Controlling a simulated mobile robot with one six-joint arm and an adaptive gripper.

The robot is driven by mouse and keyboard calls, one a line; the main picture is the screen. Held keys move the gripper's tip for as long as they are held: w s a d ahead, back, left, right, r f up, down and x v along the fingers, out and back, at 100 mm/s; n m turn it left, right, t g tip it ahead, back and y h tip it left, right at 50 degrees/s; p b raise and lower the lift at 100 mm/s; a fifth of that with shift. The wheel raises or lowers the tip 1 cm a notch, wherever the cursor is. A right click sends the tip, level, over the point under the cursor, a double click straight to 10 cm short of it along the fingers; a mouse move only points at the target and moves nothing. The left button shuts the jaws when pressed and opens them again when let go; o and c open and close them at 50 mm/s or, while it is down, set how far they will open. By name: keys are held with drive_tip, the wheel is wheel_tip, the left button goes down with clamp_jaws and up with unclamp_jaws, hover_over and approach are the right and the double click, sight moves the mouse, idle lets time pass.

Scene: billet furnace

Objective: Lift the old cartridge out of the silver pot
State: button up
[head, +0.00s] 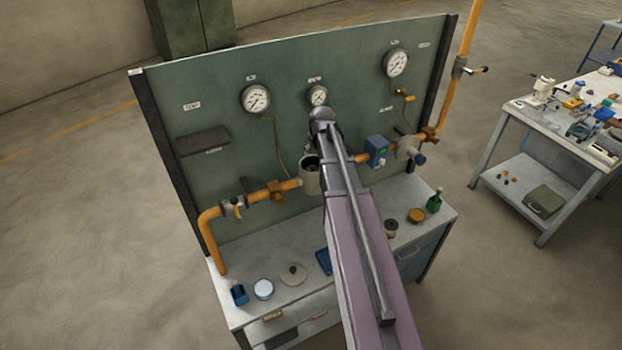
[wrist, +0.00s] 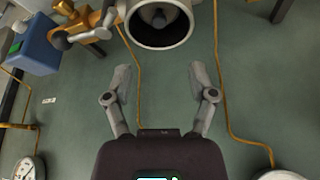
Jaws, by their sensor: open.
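The silver pot (head: 309,184) sits in the pipe line in front of the green panel, with its top open. In the wrist view the pot (wrist: 184,35) is at the top middle, its round mouth facing the camera. A grey rounded piece inside it, seemingly the old cartridge (wrist: 158,16), is cut off by the frame edge. My gripper (wrist: 160,76) is open and empty, its two fingers spread below the pot in that picture and apart from it. In the head view my arm hides the gripper and part of the pot.
Orange pipes (head: 208,235) run to both sides of the pot, with a blue box (head: 376,151) on the right. Gauges (head: 256,99) and thin hoses line the panel (head: 210,85). The bench below holds a round lid (head: 293,275), a blue-white tin (head: 264,289) and a green bottle (head: 435,201).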

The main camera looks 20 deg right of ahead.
sight(313, 167)
drive_tip(key=shift+b+x, duration=3.8)
drive_tip(key=shift+x, duration=0.4)
drive_tip(key=shift+f, duration=0.1)
drive_tip(key=shift+b+x, duration=2.6)
drive_tip(key=shift+x, duration=0.1)
clamp_jaws()
